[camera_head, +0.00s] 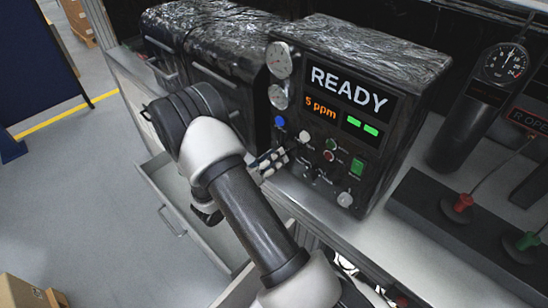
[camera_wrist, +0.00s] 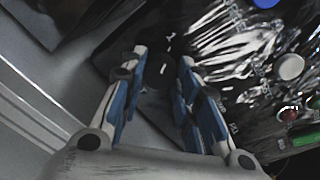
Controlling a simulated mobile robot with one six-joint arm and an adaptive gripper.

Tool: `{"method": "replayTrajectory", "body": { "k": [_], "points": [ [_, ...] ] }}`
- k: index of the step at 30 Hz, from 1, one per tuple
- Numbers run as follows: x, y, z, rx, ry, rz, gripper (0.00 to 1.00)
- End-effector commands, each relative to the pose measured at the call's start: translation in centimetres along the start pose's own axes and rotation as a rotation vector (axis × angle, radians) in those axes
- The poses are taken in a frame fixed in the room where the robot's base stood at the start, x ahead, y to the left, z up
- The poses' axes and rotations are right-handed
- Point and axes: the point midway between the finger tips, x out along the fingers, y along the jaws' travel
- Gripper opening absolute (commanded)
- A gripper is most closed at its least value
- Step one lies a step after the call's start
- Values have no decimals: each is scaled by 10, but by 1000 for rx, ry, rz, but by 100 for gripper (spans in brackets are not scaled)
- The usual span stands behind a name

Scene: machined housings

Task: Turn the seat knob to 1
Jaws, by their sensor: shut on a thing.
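The black machine's control panel (camera_head: 318,128) carries several knobs and buttons, and its display reads READY and 5 ppm. My gripper (camera_head: 282,158) reaches the panel's lower left edge. In the wrist view my gripper (camera_wrist: 162,75) has its blue-padded fingers on either side of a dark round knob (camera_wrist: 158,72) and is shut on it. I cannot read a seat label or a number 1 beside it, so its setting is unclear. The fingers hide this knob in the head view.
Beside my gripper are a blue button (camera_head: 279,121), a white button (camera_head: 304,136), a green switch (camera_head: 357,167) and a pale knob (camera_head: 345,199). A pressure gauge (camera_head: 506,63) and a red-handled lever (camera_head: 463,203) stand right. An open drawer (camera_head: 165,204) juts out below.

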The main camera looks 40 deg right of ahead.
Motion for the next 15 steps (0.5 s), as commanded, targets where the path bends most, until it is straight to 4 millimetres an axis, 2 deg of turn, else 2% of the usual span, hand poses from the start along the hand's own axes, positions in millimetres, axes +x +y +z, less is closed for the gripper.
{"method": "replayTrajectory", "body": {
  "k": [10,11,15],
  "points": [
    [0,0,1,-2,-2,-1,5],
    [0,0,1,-2,-2,-1,30],
    [0,0,1,-2,-1,-1,40]
  ]
}}
